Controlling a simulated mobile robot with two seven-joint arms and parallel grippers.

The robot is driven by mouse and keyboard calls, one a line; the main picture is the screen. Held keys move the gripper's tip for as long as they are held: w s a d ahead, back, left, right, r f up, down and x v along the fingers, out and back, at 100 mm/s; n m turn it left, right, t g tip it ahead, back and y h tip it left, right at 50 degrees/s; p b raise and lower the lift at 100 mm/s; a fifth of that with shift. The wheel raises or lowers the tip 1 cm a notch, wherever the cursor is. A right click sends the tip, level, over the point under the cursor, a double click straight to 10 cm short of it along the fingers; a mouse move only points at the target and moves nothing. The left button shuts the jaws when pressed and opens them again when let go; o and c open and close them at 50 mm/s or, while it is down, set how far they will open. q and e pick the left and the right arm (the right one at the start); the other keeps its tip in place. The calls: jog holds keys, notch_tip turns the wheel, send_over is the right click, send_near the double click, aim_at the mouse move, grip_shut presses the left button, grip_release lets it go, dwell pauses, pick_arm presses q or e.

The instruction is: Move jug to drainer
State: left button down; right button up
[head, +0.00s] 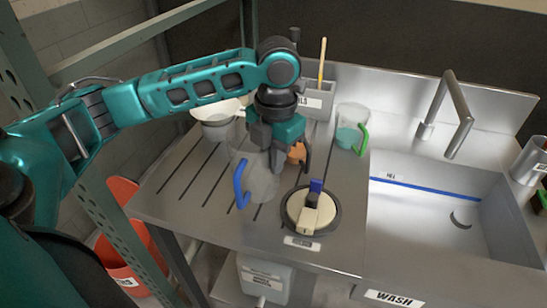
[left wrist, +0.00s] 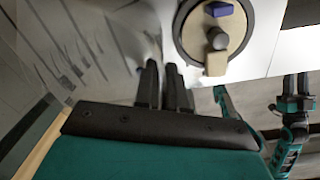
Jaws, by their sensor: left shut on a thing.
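A clear jug with a blue handle (head: 262,183) is at the grooved drainer area (head: 180,187) on the left of the steel counter. It looks upright, and I cannot tell whether its base touches the grooves. My left gripper (head: 276,160) points down at the jug's upper right side and is shut on its wall. In the left wrist view, the left gripper's fingers (left wrist: 165,88) are close together, with the see-through jug hard to make out. Teal and black parts of my right arm show at the right of that view; their jaw state is unclear.
A round lidded fitting (head: 297,222) is right of the jug. A green-handled jug (head: 350,130) and an orange item (head: 297,152) stand behind. A pale pot (head: 218,122) is at the back left, a grey tool holder (head: 318,101) at the back. The sink (head: 430,225) is right.

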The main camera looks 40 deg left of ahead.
pick_arm(q)
jog(key=shift+f, duration=0.15)
jog(key=shift+f, duration=0.15)
jog(key=c, duration=1.2)
grip_release()
notch_tip(320, 180, up, 12)
jog(key=shift+d+r, duration=0.2)
jog(key=shift+d, duration=0.05)
jog(key=shift+s, duration=0.1)
